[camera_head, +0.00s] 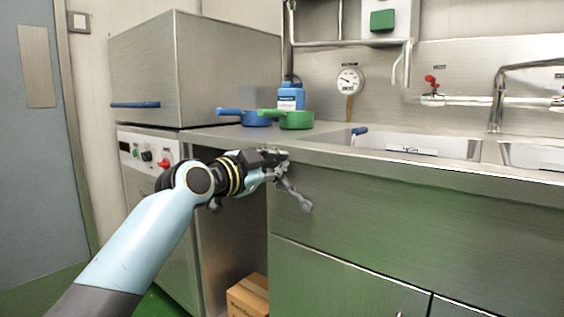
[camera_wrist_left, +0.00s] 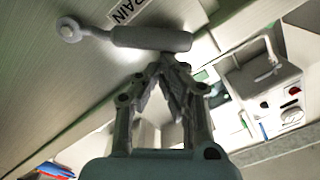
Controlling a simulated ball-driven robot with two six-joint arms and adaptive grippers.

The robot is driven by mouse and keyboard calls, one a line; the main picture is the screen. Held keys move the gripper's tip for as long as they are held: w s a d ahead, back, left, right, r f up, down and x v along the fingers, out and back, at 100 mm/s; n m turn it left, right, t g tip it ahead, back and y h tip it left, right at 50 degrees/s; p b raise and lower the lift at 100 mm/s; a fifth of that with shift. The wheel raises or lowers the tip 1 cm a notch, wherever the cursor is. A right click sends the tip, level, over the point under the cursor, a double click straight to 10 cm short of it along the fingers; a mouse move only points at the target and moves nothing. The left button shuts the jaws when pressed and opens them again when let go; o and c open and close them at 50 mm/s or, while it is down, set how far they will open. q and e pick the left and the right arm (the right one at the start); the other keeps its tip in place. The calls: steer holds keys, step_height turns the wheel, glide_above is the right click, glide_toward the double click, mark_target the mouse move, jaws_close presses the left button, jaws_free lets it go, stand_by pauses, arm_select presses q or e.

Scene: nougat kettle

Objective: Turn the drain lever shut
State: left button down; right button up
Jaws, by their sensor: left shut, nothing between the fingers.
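The drain lever (camera_head: 295,193) is a grey bar with a round end, on the steel front below the counter edge. In the head view it slants down and right from my left gripper (camera_head: 272,164). In the left wrist view the lever (camera_wrist_left: 150,38) lies across the top, its round end at the left and its thick grip in the middle. My right gripper is out of view.
Blue (camera_head: 256,118) and green (camera_head: 297,120) pans and a blue bottle (camera_head: 291,97) stand on the counter. A sink (camera_head: 400,144) is at the right. A cardboard box (camera_head: 248,297) sits in the opening below. A control panel (camera_head: 143,152) is left of my gripper.

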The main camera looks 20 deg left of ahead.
arm_select(q)
steer(key=shift+w+a+f+n+h+b, duration=0.1)
steer(key=shift+w+a+f+n+b, duration=0.2)
steer(key=shift+a+f+n+b, duration=0.45)
steer(key=shift+w+a+f+n+h+b, duration=0.1)
steer(key=shift+w+a+f+n+b, duration=0.25)
steer(key=shift+a+f+n, duration=0.7)
steer(key=shift+w+a+f+n+h+b, duration=0.15)
steer(key=shift+a+f+n+b, duration=0.45)
steer(key=shift+f+n, duration=0.7)
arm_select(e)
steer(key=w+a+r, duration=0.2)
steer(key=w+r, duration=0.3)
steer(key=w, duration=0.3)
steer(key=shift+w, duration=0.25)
arm_select(q)
steer(key=shift+r, duration=0.3)
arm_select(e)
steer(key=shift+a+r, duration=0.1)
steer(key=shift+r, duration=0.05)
